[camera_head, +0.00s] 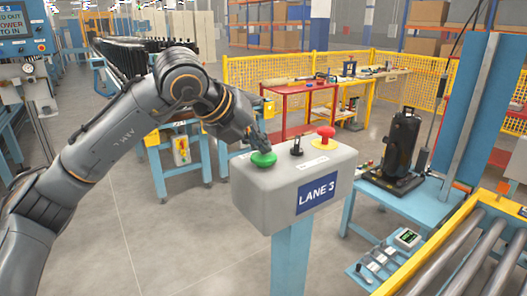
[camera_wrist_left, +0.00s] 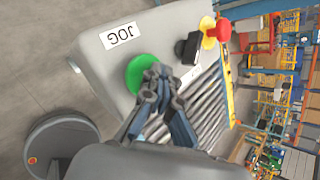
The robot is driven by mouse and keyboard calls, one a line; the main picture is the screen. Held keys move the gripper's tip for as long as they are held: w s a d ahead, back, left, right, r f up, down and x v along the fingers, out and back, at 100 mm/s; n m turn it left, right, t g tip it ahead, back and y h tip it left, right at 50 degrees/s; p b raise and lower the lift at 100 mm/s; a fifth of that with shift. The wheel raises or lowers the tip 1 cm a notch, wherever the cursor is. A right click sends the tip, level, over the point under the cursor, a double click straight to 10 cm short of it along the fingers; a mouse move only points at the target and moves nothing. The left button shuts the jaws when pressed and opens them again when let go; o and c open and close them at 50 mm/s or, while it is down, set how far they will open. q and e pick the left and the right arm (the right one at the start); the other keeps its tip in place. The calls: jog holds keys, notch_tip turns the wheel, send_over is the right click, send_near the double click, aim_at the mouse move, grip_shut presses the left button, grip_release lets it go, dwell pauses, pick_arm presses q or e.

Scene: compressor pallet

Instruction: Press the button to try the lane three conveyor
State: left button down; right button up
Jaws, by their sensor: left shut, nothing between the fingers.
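A grey control box (camera_head: 262,187) with a blue LANE 3 label (camera_head: 316,195) stands on a light blue post. On its top are a green button (camera_head: 263,160), a black switch (camera_head: 296,147) and a red mushroom button (camera_head: 326,132) on a yellow base. My left gripper (camera_head: 264,146) is shut and empty, its fingertips at the green button. In the left wrist view the fingertips (camera_wrist_left: 158,72) overlap the right part of the green button (camera_wrist_left: 137,76). I cannot tell whether they touch it or whether it is pressed down. My right gripper is not in view.
A JOG label (camera_wrist_left: 118,37) lies on the box top near the green button. Conveyor rollers (camera_head: 481,262) with a yellow rail are at the lower right. A blue bench with a black device (camera_head: 400,148) stands right of the box. Open floor lies to the left.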

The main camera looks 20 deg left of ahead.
aim_at(260, 155)
pick_arm(q)
jog(key=shift+r+p, duration=0.4)
jog(key=shift+r, duration=0.45)
jog(key=shift+r, duration=0.1)
jog(key=shift+r+p, duration=1.7)
jog(key=shift+r, duration=0.75)
